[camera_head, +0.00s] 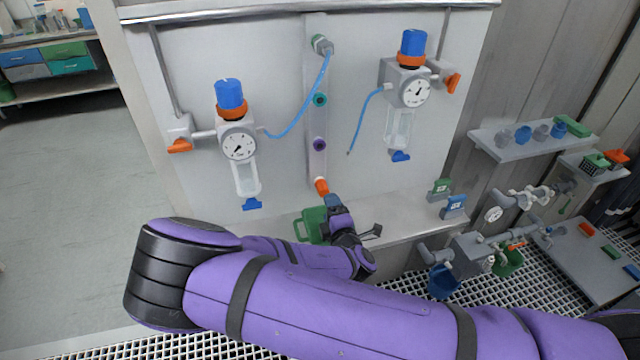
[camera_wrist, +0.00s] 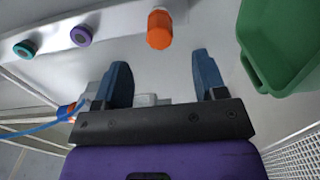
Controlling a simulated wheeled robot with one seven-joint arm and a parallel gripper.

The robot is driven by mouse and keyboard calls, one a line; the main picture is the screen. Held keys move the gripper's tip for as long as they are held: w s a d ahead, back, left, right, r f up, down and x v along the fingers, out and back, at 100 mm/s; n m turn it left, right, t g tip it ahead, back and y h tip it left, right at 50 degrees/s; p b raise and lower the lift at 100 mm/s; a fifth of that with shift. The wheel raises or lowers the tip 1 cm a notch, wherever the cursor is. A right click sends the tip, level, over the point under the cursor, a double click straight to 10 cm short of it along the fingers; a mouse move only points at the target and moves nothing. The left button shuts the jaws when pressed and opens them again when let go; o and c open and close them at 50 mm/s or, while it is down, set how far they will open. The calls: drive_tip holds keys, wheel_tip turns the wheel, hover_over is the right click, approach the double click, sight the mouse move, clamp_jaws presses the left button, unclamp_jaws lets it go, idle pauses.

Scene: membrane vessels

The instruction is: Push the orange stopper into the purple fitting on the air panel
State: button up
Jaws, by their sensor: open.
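The orange stopper (camera_head: 321,187) is at the lower end of the panel's vertical strip, just above my gripper (camera_head: 333,201). I cannot tell whether it is held in a fitting there. The wrist view shows the stopper (camera_wrist: 159,29) beyond and between the tips of my open gripper (camera_wrist: 162,66), apart from both fingers. The purple fitting (camera_head: 319,144) is a ring with a dark hole, higher on the strip. It also shows in the wrist view (camera_wrist: 81,36), left of the stopper, and looks empty.
A teal fitting (camera_head: 320,99) sits above the purple one. Gauge units (camera_head: 239,144) (camera_head: 409,91) flank the strip, and blue hoses hang near it. A green bin (camera_head: 309,224) is close beside my gripper; it is at right in the wrist view (camera_wrist: 285,45).

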sight(323, 190)
drive_tip(key=shift+x, duration=4.1)
clamp_jaws()
drive_tip(key=shift+s+d, duration=0.1)
drive_tip(key=shift+s, duration=0.05)
drive_tip(key=shift+v, duration=2.8)
